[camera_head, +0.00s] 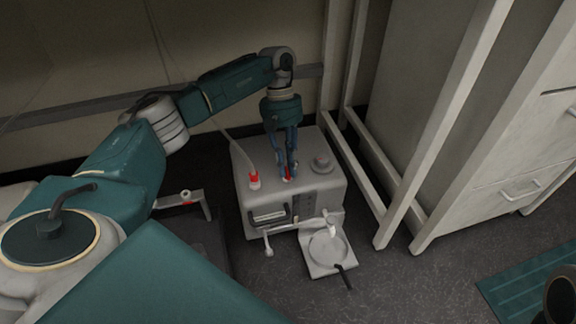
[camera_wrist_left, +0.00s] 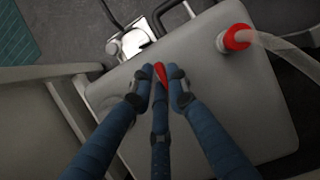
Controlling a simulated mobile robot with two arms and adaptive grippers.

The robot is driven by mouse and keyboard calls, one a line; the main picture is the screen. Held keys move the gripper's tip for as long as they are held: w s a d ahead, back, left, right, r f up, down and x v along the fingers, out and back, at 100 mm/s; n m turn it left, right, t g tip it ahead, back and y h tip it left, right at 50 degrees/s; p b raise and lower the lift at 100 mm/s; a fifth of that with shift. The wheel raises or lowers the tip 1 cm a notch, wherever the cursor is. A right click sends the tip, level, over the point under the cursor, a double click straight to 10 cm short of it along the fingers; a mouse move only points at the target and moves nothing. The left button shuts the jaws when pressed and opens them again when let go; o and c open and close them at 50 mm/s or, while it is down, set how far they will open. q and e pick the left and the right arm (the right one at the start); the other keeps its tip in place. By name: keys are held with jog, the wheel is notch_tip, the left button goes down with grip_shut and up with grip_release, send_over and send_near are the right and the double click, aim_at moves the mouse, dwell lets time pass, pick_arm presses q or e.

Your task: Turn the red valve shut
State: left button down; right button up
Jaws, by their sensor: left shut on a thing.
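The red valve (camera_head: 287,179) is a small red handle on top of a grey box-shaped unit (camera_head: 325,185). In the left wrist view the red valve (camera_wrist_left: 161,72) shows as a narrow red piece between the fingertips. My left gripper (camera_head: 288,172) reaches down from above onto the box top. Its blue fingers, seen in the left wrist view (camera_wrist_left: 162,78), are shut on the red valve and cover part of it. My right gripper is not in view.
A red hose fitting (camera_head: 254,181) with a clear tube (camera_wrist_left: 282,47) stands on the box beside the valve. A small plate device (camera_head: 328,252) sits in front. White cabinet frames (camera_head: 445,130) stand close at right.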

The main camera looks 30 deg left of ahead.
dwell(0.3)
pick_arm(q)
jog(key=c, duration=1.7)
grip_release()
jog(key=shift+r, duration=0.1)
jog(key=v, duration=1.1)
jog(key=shift+w+a+r, duration=0.15)
jog(key=shift+r, duration=0.15)
